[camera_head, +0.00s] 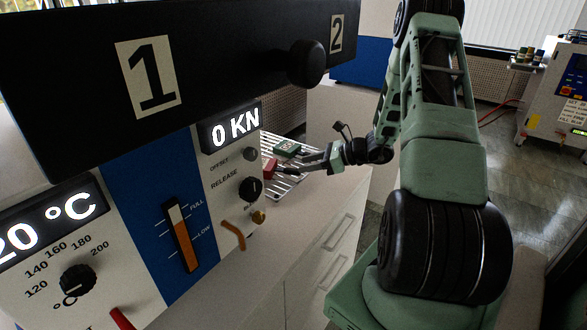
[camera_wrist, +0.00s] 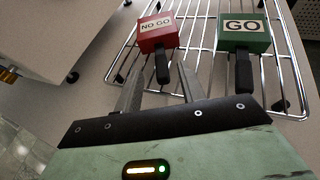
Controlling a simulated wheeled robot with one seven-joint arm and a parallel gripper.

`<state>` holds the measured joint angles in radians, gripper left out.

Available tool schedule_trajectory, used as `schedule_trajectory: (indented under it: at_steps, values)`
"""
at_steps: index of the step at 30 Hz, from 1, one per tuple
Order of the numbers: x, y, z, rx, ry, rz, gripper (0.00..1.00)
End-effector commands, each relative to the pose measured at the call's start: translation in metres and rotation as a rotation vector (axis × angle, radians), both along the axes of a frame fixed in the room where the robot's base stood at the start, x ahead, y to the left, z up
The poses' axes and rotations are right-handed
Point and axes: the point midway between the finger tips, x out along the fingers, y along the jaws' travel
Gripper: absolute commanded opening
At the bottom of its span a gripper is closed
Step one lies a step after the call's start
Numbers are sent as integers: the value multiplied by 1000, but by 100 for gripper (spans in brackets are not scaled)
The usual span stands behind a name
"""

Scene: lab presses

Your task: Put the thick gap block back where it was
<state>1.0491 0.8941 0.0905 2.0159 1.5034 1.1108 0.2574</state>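A red block marked NO GO (camera_wrist: 158,36) and a green block marked GO (camera_wrist: 244,34) rest on a wire rack (camera_wrist: 200,62), each with a black handle toward me. The green one looks somewhat larger. No label names either as the thick gap block. My gripper (camera_wrist: 158,72) is open and empty. In the wrist view its fingertips lie on either side of the red block's handle; I cannot tell whether they are level with it. In the head view my gripper (camera_head: 288,170) is just right of the red block (camera_head: 270,168), with the green block (camera_head: 288,148) behind.
A press cabinet (camera_head: 150,215) with knobs and a 0 KN display (camera_head: 236,127) stands close left of the rack. A black panel (camera_head: 90,80) numbered 1 and 2 overhangs it. White drawers (camera_head: 335,232) are below the counter.

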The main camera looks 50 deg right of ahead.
Motion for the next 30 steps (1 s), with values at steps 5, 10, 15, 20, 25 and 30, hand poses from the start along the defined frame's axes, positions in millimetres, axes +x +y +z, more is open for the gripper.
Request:
schedule_trajectory:
  at_steps: [5, 10, 15, 20, 25, 30]
  values:
    - [-23, -14, 11, -2, 0, -1, 40]
    - [-32, -18, 15, 0, 1, 0, 40]
    - [-34, -19, 16, 1, 2, 1, 40]
    - [-33, -19, 16, 1, 2, 1, 40]
    - [-33, -19, 16, 0, 1, 1, 40]
    - [-33, -19, 16, 0, 1, 1, 40]
